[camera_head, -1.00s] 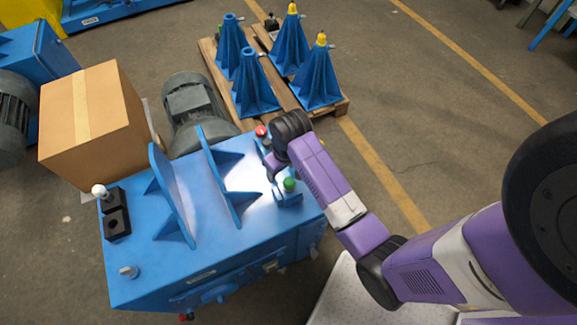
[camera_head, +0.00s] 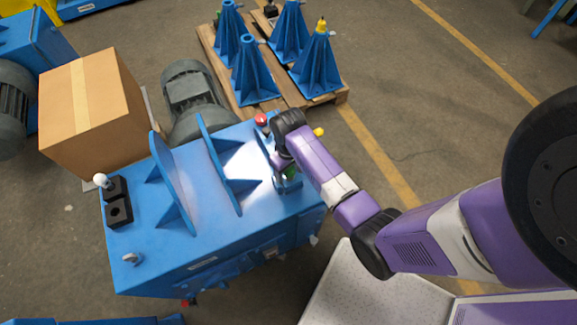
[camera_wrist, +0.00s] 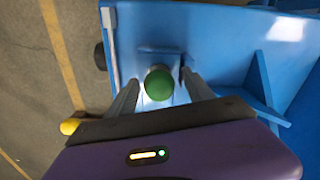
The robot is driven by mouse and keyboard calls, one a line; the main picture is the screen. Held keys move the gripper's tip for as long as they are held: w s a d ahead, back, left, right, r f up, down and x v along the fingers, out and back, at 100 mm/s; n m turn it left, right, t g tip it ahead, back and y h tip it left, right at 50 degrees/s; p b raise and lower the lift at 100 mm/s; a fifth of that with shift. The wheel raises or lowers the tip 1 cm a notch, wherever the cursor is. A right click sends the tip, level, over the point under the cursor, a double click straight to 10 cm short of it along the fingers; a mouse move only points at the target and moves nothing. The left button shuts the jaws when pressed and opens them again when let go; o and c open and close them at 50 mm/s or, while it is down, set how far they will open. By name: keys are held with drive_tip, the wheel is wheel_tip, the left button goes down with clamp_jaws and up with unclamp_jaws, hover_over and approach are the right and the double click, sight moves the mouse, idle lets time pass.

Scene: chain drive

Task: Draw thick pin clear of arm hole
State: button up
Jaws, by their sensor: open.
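A green round-headed pin (camera_wrist: 158,83) stands at the near right end of the blue machine; I take it as the thick pin. It also shows in the head view (camera_head: 290,173), partly covered by my gripper (camera_head: 283,163). In the wrist view my gripper (camera_wrist: 160,77) is open, with one finger on each side of the green head. A gap shows at each finger, and I see no firm contact. The pin's shaft and the arm hole are hidden below the head.
A red knob (camera_head: 261,119) and a yellow knob (camera_head: 319,132) are near my wrist. Upright blue plates (camera_head: 219,160) rise left of the gripper. A black block (camera_head: 119,212) with a white-headed pin (camera_head: 101,180) sits at the machine's left end. A cardboard box (camera_head: 90,110) stands behind.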

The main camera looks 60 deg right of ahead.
drive_tip(key=shift+c, duration=0.4)
clamp_jaws()
drive_tip(key=shift+r+p, duration=1.6)
drive_tip(key=shift+r, duration=4.35)
